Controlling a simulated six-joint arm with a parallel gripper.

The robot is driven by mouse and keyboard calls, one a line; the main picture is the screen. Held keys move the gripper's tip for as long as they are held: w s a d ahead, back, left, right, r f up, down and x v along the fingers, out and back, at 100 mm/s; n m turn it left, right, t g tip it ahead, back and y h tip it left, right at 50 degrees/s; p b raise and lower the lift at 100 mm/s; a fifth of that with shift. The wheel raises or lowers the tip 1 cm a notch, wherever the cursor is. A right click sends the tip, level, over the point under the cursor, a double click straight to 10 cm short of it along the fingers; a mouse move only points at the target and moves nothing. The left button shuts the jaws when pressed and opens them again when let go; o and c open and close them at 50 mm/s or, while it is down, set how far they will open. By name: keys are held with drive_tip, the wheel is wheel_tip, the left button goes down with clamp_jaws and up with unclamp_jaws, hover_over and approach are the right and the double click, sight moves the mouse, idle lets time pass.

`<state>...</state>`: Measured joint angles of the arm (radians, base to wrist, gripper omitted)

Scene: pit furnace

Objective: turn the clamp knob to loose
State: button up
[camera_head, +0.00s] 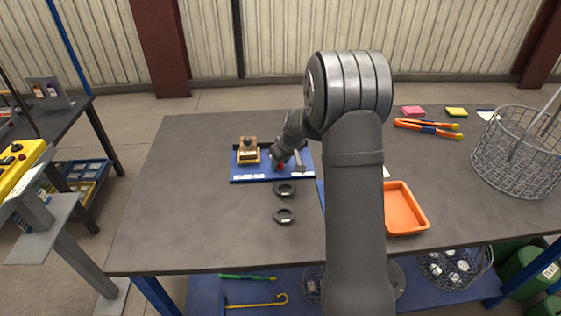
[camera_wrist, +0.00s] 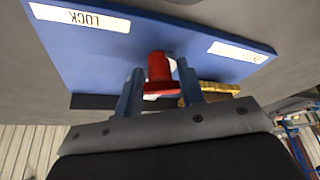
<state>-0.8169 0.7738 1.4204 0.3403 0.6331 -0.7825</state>
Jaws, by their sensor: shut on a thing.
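The clamp knob is red and shows in the wrist view (camera_wrist: 158,68), standing on a blue board (camera_wrist: 125,45). My gripper (camera_wrist: 158,86) is shut on the red knob, with one finger on each side of it. In the head view only a small bit of red shows under my gripper (camera_head: 281,163), and my wrist hides most of the knob. A white label reading LOCK (camera_wrist: 80,17) lies on the board, upside down in the wrist view. A second white label (camera_wrist: 237,51) is too slanted to read.
On the blue board stand a yellow block with a brown top (camera_head: 248,151) and a grey metal handle (camera_head: 299,161). Two black rings (camera_head: 285,215) lie in front. An orange tray (camera_head: 407,222) and a wire basket (camera_head: 490,160) are to the right. The table's left side is clear.

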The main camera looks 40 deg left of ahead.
drive_tip(key=shift+n, duration=0.5)
drive_tip(key=o, duration=0.7)
drive_tip(key=v, duration=1.7)
drive_tip(key=shift+w+d+r, duration=0.15)
drive_tip(key=shift+w+r, duration=0.05)
drive_tip(key=shift+w, duration=0.1)
